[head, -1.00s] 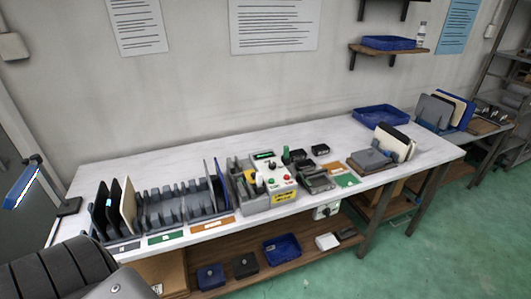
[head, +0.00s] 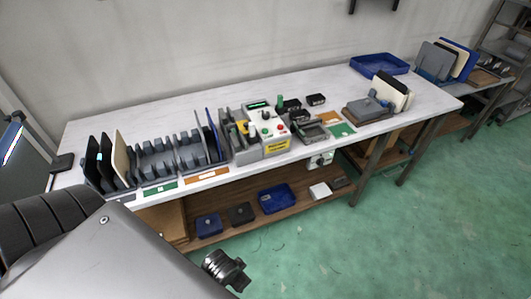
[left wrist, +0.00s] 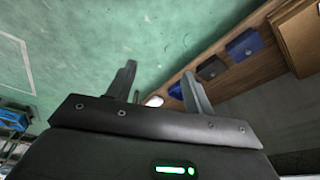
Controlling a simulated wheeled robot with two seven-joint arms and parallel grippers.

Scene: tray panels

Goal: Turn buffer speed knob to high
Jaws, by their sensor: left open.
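A polishing-type machine with a white control panel (head: 268,128) stands mid-table in the head view. The panel has a green-lit display, a black knob (head: 266,115), a red button and a green button, with a yellow label below. A small white box (head: 320,161) with a dark round part hangs under the table's front edge; which knob is the buffer speed one, I cannot tell. Its setting is too small to read. My left gripper (left wrist: 159,72) is open and empty in the left wrist view, pointing over the floor and lower shelf, apart from the machine. My right gripper is not in view.
A rack of slots (head: 170,160) with upright panels fills the table's left part. A blue tray (head: 380,65) and a panel holder (head: 370,108) stand to the right. The lower shelf (head: 225,228) holds blue and dark boxes. The green floor in front is clear.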

